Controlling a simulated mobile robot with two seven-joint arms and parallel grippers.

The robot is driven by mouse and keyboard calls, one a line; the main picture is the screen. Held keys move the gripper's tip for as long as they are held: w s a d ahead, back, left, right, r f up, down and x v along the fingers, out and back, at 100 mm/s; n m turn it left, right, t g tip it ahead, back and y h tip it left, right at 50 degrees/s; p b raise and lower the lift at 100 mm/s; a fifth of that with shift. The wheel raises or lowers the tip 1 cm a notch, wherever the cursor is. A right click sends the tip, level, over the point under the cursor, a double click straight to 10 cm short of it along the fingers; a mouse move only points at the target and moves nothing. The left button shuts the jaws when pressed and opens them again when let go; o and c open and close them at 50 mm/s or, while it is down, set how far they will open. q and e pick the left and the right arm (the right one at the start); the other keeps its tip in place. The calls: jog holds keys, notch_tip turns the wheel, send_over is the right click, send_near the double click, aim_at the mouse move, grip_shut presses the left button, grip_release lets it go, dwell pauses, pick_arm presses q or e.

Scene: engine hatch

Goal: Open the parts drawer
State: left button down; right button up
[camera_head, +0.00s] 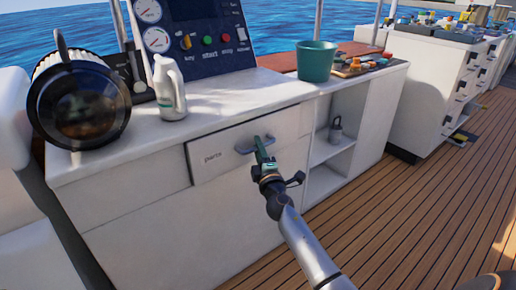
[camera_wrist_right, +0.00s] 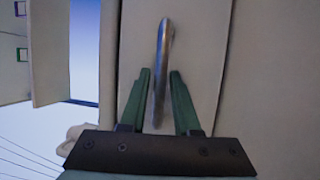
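The parts drawer (camera_head: 222,153) is a white front labelled "parts" in the white counter. It looks flush with the counter, with a dark line along its left edge. Its grey bar handle (camera_head: 244,150) sticks out near the middle. My right gripper (camera_head: 262,150) is at the handle, its green fingers hiding part of it. In the right wrist view the handle (camera_wrist_right: 161,65) runs between the two green fingers (camera_wrist_right: 160,85), one close on each side. My left gripper is not in view.
On the counter stand a large round lamp (camera_head: 80,105), a white jug (camera_head: 169,90) and a green bucket (camera_head: 316,62). Open shelves (camera_head: 330,152) holding a small grey object (camera_head: 336,131) are right of the drawer. The wooden deck (camera_head: 420,205) in front is clear.

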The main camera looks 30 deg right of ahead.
grip_shut()
dwell(1.1)
